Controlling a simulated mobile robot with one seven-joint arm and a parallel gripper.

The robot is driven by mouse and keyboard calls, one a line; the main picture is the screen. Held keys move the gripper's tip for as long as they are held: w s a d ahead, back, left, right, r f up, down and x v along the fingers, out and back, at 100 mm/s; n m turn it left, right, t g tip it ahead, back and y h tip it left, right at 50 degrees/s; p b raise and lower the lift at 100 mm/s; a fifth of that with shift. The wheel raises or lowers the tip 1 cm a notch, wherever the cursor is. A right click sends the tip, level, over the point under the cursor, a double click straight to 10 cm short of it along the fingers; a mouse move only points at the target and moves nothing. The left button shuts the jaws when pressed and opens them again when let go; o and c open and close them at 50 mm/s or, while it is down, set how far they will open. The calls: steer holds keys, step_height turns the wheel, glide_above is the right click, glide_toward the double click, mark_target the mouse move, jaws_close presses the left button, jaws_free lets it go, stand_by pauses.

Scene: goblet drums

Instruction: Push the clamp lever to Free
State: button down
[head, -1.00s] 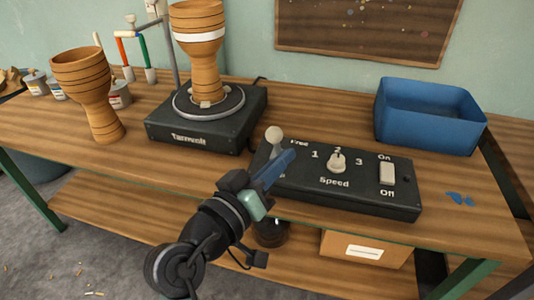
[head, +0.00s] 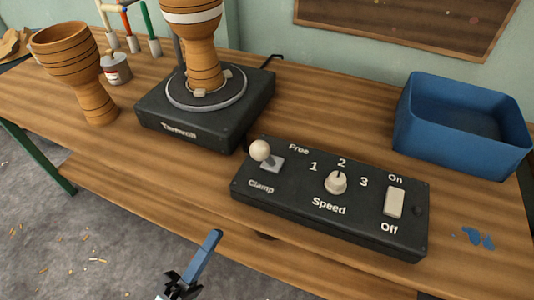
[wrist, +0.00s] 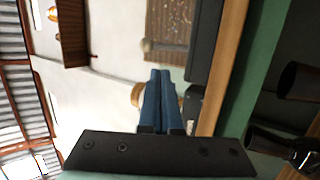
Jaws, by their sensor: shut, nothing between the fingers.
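The clamp lever (head: 260,150) has a cream ball knob and stands on a pale plate at the left end of the black control box (head: 290,205). "Free" is printed behind it and "Clamp" in front. The knob shows up and left of its plate; I cannot tell surely which end it leans to. My gripper (head: 216,235) is in front of the table edge, left of and nearer than the box, apart from the lever. Its blue fingers (wrist: 160,85) are shut and empty. In the wrist view, turned sideways, the knob (wrist: 147,45) shows past the fingertips.
The box also carries a speed knob (head: 336,182) and an On/Off switch (head: 395,201). A turntable (head: 190,125) with a goblet drum (head: 203,60) stands behind left, another drum (head: 88,85) farther left. A blue bin (head: 455,148) is at right. Table wood (head: 310,115) behind the box is clear.

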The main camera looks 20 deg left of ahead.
mark_target(266, 157)
steer(key=shift+s, duration=0.1)
steer(key=x, duration=1.4)
steer(key=shift+r+p, duration=0.2)
steer(key=shift+p, duration=0.15)
